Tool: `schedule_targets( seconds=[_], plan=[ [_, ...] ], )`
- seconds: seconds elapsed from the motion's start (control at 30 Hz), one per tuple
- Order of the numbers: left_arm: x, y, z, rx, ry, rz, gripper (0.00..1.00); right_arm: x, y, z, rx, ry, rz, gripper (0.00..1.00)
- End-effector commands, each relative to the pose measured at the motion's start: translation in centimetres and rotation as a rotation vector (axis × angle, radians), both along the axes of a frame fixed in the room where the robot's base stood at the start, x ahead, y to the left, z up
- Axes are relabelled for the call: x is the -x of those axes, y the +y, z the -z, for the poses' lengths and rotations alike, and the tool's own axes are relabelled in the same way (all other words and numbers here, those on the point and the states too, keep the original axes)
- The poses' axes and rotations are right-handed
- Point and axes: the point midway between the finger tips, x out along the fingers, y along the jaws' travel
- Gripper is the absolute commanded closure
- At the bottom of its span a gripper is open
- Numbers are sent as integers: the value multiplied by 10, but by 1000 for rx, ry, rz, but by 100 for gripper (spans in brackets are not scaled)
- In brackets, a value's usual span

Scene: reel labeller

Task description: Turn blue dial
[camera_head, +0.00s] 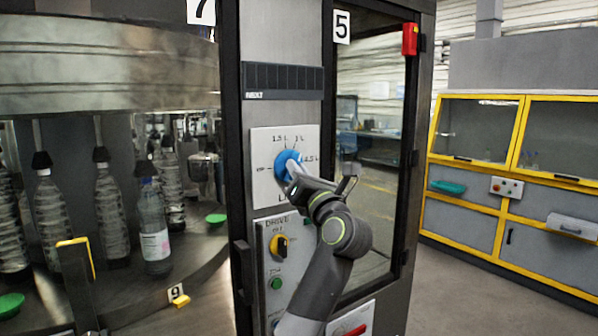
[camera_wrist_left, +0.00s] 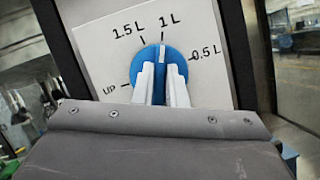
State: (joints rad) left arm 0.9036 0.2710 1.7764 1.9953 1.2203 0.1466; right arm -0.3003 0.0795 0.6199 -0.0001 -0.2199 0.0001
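The blue dial (camera_head: 281,162) sits on a white plate (camera_head: 261,143) on the grey machine column. In the left wrist view the blue dial (camera_wrist_left: 142,66) has marks for UP, 1.5 L, 1 L and 0.5 L around it. Its raised grip stands nearly upright, with its pale top end towards the 1 L mark. My left gripper (camera_head: 290,172) is at the dial. In the left wrist view its two pale fingers (camera_wrist_left: 160,82) stand on either side of the raised grip, close against it, and cover the dial's lower part. My right gripper is not in view.
Below the dial is a DRIVE panel with a yellow-black switch (camera_head: 279,245) and a green button (camera_head: 276,283). Bottles (camera_head: 152,222) stand on the carousel at left. A glass door (camera_head: 372,150) with a red block (camera_head: 410,39) is right of the column. Yellow-framed cabinets (camera_head: 510,130) stand farther right.

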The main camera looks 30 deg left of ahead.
Motion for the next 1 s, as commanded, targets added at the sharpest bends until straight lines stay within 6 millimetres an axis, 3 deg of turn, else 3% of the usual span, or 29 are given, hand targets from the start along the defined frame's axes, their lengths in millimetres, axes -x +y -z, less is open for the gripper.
schedule_targets(
  seconds=[0.07,0.47,1.0],
  plan=[
    [0,0,0,0,0,1,100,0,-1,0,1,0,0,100],
    [0,-1,2,17,-40,0,100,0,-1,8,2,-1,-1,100],
    [-2,-1,5,175,-427,0,100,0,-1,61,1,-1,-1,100]
  ],
)
